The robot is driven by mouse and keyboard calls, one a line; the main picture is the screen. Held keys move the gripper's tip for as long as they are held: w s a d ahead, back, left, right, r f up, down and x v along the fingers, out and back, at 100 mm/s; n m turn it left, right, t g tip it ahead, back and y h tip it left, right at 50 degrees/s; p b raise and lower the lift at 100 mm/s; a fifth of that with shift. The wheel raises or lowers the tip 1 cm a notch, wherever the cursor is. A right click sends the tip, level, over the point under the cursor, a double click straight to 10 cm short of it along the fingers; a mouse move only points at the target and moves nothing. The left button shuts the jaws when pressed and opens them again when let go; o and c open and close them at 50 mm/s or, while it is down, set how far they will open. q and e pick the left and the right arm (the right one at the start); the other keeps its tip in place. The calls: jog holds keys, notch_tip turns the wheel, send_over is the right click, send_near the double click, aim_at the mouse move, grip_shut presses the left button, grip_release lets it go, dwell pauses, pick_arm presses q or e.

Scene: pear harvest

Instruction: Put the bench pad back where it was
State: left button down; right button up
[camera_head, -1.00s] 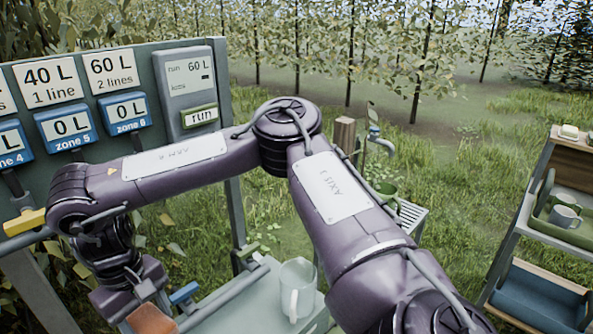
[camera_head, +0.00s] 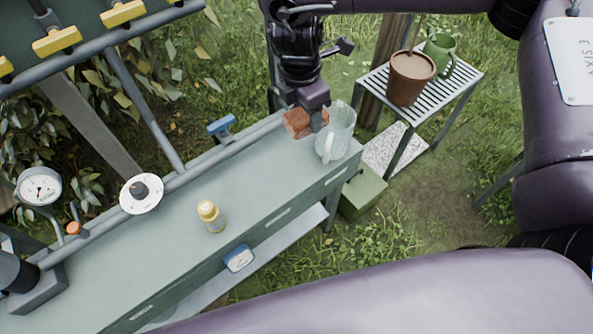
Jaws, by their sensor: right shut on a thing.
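A reddish-brown block (camera_head: 297,122), which looks like the bench pad, is at the far right end of the grey-green bench (camera_head: 170,245). My right gripper (camera_head: 308,115) points down there and is shut on it. The fingers and part of the pad hide each other. I cannot tell whether the pad touches the bench top. A clear glass jug (camera_head: 337,133) stands just right of the gripper, very close to it. My left gripper is not in view.
A yellow-capped bottle (camera_head: 211,216) stands mid-bench. A blue-handled valve (camera_head: 221,125) and a white dial (camera_head: 141,193) line the back pipe. A slatted stand (camera_head: 452,78) holds a brown pot (camera_head: 410,78) and green jug (camera_head: 439,54). The bench between bottle and gripper is clear.

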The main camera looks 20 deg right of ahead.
aim_at(297, 107)
jog(key=n, duration=0.3)
jog(key=f+n, duration=0.1)
jog(key=n, duration=0.1)
jog(key=shift+w+a+t, duration=0.2)
jog(key=shift+w+t, duration=0.1)
jog(key=shift+w, duration=0.05)
jog(key=n, duration=0.5)
jog(key=shift+w+a+f+y, duration=0.2)
jog(key=shift+w+f+y, duration=0.1)
jog(key=shift+f+y, duration=0.1)
jog(key=n, duration=0.4)
jog(key=shift+w+a+f+n+y+b, duration=0.2)
jog(key=shift+w+n+y+b, duration=0.1)
jog(key=shift+n+b, duration=0.1)
jog(key=n, duration=0.3)
jog(key=shift+w+a+f+n, duration=0.1)
jog(key=shift+w+f+n, duration=0.15)
jog(key=shift+n, duration=0.15)
jog(key=shift+f+n, duration=0.1)
jog(key=shift+n, duration=0.2)
jog(key=shift+y, duration=0.3)
notch_tip(297, 107, down, 15)
jog(key=b, duration=0.4)
jog(key=shift+f, duration=0.1)
notch_tip(297, 107, down, 4)
jog(key=shift+a+r+b, duration=0.1)
jog(key=shift+r+b, duration=0.05)
jog(key=shift+b, duration=0.85)
jog(key=shift+w+f, duration=0.1)
jog(key=shift+f, duration=0.35)
